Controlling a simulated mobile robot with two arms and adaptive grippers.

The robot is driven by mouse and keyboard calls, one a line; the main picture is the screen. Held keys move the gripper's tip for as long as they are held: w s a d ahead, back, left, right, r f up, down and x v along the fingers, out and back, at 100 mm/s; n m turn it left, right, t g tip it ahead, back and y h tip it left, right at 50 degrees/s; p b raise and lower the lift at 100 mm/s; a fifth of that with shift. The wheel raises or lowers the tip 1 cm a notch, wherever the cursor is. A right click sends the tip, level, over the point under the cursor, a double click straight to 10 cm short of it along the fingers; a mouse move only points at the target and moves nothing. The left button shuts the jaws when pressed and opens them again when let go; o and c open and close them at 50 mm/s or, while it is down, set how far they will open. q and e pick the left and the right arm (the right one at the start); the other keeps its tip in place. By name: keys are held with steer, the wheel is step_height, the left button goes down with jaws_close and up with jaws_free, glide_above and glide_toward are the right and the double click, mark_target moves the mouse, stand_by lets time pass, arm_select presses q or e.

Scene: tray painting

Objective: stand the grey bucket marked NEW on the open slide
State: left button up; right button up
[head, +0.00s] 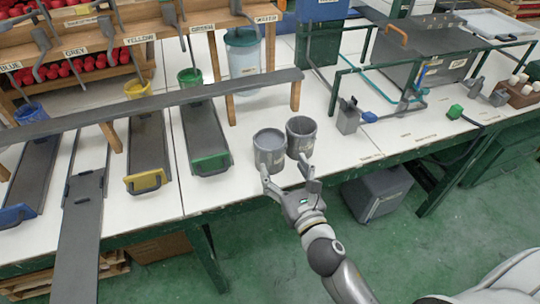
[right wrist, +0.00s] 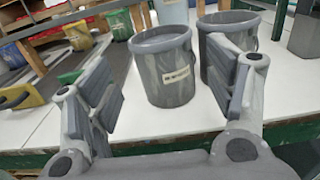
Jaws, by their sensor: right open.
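Two grey buckets stand side by side near the table's front edge. The left bucket (head: 269,152) is filled with light grey up near its rim; in the right wrist view this bucket (right wrist: 165,65) bears a white label that seems to read NEW, though blurred. The right bucket (head: 301,138) looks dark inside, and its label is unclear. My right gripper (head: 286,176) is open and empty, just in front of the buckets; its fingers (right wrist: 170,98) are spread on either side of the left bucket's front. The open slide (head: 82,235) is bare and juts past the table's front edge. My left gripper is out of view.
Slides with blue, yellow (head: 146,182) and green (head: 210,163) fronts lie beside the open one. A long dark beam (head: 160,103) crosses above them. A water bucket (head: 243,55) stands behind. White table (head: 345,150) is free right of the buckets.

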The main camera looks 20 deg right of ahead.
mark_target(265, 132)
steer(key=w, duration=0.5)
steer(key=w+p, duration=0.1)
steer(key=w, duration=0.4)
steer(key=shift+w+a+f, duration=0.15)
steer(key=shift+w+a, duration=0.05)
steer(key=shift+w, duration=0.1)
steer(key=c, duration=1.5)
